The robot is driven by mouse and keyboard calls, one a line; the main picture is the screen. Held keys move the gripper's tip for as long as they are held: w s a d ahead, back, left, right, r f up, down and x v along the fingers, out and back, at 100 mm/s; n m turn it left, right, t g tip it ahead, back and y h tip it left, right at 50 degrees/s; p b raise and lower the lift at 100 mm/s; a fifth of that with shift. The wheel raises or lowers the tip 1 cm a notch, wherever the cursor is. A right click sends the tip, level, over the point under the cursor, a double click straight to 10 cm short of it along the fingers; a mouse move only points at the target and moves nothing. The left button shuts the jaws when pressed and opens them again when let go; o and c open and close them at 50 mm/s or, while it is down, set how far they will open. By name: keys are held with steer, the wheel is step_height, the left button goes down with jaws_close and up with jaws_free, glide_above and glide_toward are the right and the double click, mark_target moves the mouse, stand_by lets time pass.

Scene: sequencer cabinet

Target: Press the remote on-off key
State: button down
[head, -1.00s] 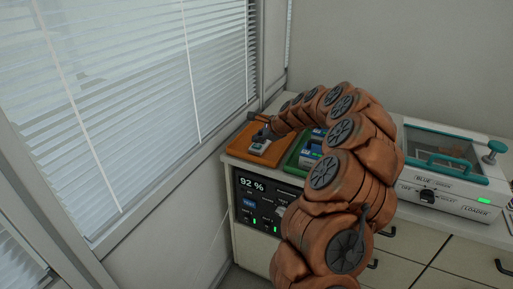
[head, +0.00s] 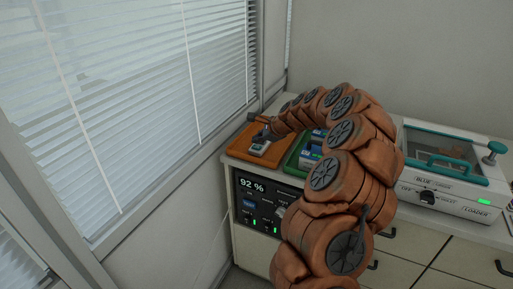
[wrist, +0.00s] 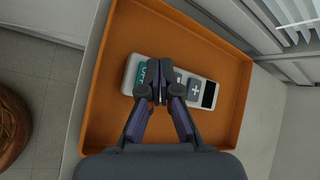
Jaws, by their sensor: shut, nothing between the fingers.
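The remote (wrist: 208,92) is a white handset lying in the orange tray (wrist: 112,128). In the wrist view it shows a teal key marked OFF (wrist: 146,74) at its left end, a grey plus key (wrist: 195,91) and a dark screen (wrist: 210,95) at its right end. My gripper (wrist: 160,98) is shut and empty, with its fingertips over the remote between the teal key and the plus key. They hide that middle part; I cannot tell whether they touch it. In the head view the remote (head: 259,148) shows below my gripper (head: 263,137).
A green tray (head: 293,158) with blue-and-white items stands right of the orange tray. A loader box (head: 450,180) with a teal handle is farther right. A panel reading 92 % (head: 252,186) is on the cabinet front. Window blinds (head: 130,80) are close on the left.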

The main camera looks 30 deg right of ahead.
mark_target(258, 147)
steer(key=shift+f, duration=0.15)
steer(key=shift+f, duration=0.3)
steer(key=shift+f, duration=0.4)
stand_by(0.9)
steer(key=shift+r, duration=0.2)
steer(key=shift+r+p, duration=0.65)
steer(key=shift+r+p, duration=1.55)
steer(key=shift+r, duration=1)
